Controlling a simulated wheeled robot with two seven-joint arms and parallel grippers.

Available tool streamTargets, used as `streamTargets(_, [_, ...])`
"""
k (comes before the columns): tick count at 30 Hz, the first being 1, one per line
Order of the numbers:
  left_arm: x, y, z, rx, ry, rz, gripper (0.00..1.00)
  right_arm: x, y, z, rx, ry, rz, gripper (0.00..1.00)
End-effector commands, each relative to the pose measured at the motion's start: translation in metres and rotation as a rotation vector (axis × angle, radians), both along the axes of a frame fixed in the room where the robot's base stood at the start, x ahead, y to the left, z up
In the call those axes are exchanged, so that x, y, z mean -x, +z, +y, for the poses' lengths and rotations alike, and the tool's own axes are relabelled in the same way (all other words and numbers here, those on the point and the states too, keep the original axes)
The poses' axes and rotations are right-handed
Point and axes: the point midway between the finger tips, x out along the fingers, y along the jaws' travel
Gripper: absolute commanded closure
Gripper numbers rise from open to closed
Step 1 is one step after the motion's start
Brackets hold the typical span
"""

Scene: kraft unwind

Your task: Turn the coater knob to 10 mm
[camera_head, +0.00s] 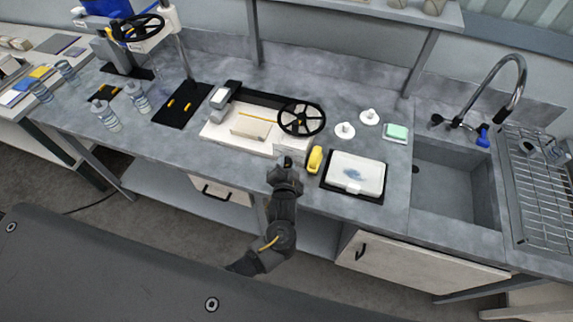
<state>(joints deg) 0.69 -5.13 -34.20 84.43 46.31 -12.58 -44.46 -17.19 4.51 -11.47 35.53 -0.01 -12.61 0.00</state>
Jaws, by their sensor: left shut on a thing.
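The coater (232,133) is a white-based device with a black handwheel (301,118), standing on the grey counter in the head view. My left gripper (285,163) reaches up to the coater's front edge, just below the handwheel. It is shut on the coater knob, which its fingers largely hide. The knob's setting and any scale marks are too small to read.
A yellow tool (315,159) lies close to the right of my gripper. A white tray (357,174) on a black mat is further right, before the sink (455,185). Clear bottles (137,96) and a black mat (182,104) are on the left.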

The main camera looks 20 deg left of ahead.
Motion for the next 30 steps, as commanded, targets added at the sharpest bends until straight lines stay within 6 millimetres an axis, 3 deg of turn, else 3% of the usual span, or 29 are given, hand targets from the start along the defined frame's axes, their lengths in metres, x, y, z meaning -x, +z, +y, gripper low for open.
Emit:
streamTargets(12, [0.0001,-0.0017,-0.0022,-0.208,-0.001,-0.013,0.87,0.0001,0.0001,-0.0007,0.001,0.0,0.0,0.64])
streamTargets(30, [-0.0002,-0.0016,-0.0029,-0.245,-0.003,-0.017,0.87,0.0001,0.0001,-0.0015,0.002,0.0,0.0,0.64])
